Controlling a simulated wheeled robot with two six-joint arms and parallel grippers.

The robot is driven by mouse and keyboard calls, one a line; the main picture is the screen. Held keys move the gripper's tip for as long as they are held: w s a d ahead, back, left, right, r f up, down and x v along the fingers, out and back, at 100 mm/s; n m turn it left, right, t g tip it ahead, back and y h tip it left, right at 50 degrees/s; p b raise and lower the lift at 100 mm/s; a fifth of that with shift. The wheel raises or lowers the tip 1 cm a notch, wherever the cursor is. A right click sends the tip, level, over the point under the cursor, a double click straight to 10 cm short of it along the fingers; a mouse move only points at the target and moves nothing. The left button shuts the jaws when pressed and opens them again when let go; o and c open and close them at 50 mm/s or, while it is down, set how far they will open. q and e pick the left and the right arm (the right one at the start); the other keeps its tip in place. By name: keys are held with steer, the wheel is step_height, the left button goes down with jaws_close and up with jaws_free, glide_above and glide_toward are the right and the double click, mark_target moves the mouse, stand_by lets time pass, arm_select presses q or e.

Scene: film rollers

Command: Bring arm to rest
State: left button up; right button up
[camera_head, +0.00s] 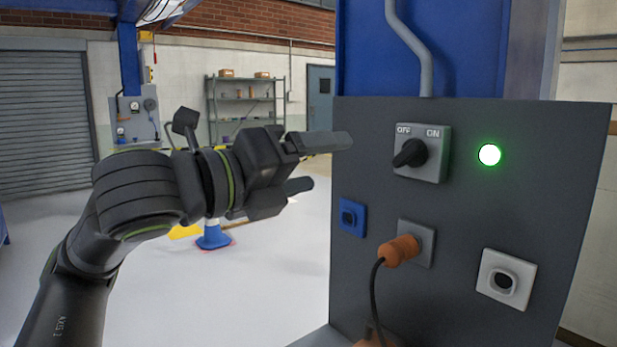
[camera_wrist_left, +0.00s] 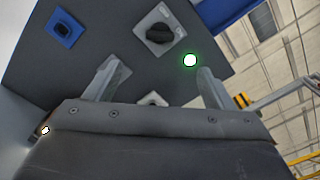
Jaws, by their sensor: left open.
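My left arm comes in from the left, and its gripper (camera_head: 327,163) is open and empty in front of the panel. The fingers are apart and touch nothing that I can make out. They also show spread in the left wrist view (camera_wrist_left: 152,85). The grey panel (camera_head: 365,270) carries a rotary switch (camera_head: 422,152) with a black knob, marked OFF and ON; I cannot tell exactly which mark it points at. A round green light (camera_head: 489,154) is lit to its right. My right gripper is not in view.
An orange plug (camera_head: 398,251) with a black cable sits in the grey socket below the switch. A blue socket (camera_head: 352,217) and a white socket (camera_head: 505,279) are on the panel. A shelf (camera_head: 245,102) stands far behind. The floor left of the panel is mostly clear.

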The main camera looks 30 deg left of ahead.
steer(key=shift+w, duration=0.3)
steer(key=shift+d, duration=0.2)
